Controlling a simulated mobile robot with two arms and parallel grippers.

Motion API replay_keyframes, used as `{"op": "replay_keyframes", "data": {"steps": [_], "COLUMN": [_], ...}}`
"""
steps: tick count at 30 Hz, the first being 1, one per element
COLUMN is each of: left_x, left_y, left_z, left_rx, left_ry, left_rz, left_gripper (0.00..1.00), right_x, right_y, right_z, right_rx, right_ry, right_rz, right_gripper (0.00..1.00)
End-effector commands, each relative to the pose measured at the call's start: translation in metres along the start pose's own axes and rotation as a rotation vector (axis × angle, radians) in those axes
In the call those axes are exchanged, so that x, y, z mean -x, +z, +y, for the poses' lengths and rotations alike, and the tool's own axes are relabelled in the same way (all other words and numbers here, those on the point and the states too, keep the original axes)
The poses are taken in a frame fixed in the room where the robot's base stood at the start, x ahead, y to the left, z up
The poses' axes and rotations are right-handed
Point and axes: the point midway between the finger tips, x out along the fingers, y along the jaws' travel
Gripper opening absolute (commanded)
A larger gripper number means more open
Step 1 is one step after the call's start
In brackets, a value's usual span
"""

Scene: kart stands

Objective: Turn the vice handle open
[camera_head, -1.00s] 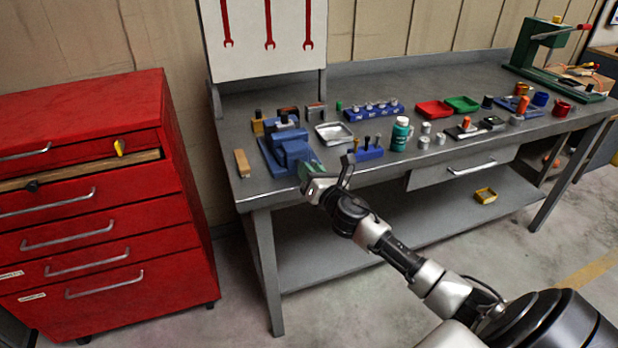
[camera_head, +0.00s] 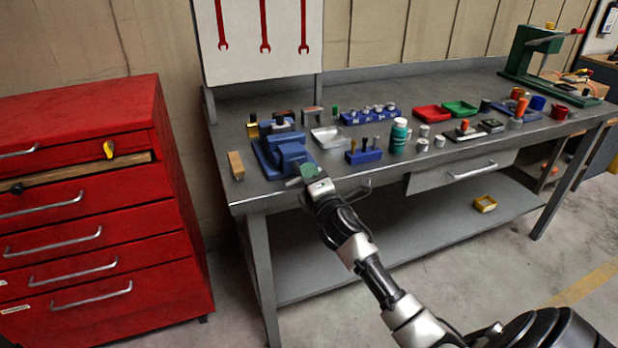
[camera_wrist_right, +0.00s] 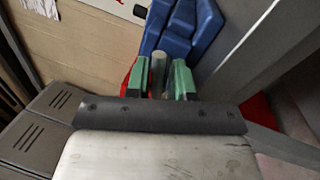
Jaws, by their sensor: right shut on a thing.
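The blue vice (camera_head: 291,155) is fixed near the front left edge of the workbench. It also shows at the top of the right wrist view (camera_wrist_right: 190,25). My right gripper (camera_head: 308,172) is at the front of the vice. In the right wrist view its green fingertips (camera_wrist_right: 159,80) stand on both sides of a grey rod, the vice handle (camera_wrist_right: 158,68), and are shut on it. The rest of the handle is hidden by the gripper and the wrist. My left gripper is in neither view.
On the workbench (camera_head: 400,165), a wooden block (camera_head: 236,165) lies left of the vice. A blue holder (camera_head: 363,157), a metal tray (camera_head: 327,138) and a green bottle (camera_head: 398,136) stand to its right. A red tool cabinet (camera_head: 120,230) stands at the left.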

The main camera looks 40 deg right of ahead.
Motion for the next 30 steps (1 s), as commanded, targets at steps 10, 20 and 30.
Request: {"op": "replay_keyframes", "data": {"steps": [10, 20, 30], "left_x": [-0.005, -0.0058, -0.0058], "left_y": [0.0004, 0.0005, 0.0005], "left_z": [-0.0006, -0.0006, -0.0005], "left_rx": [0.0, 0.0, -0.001], "left_ry": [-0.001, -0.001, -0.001], "left_rz": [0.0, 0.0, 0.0], "left_gripper": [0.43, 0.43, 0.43], "right_x": [0.0003, 0.0005, 0.0004], "right_y": [0.0002, 0.0002, 0.0002], "right_z": [-0.0026, -0.0033, -0.0033], "right_rx": [-0.191, -0.248, -0.249], "right_ry": [-0.001, -0.003, -0.003], "right_rz": [-0.041, -0.052, -0.052], "right_gripper": [0.0, 0.0, 0.0]}}
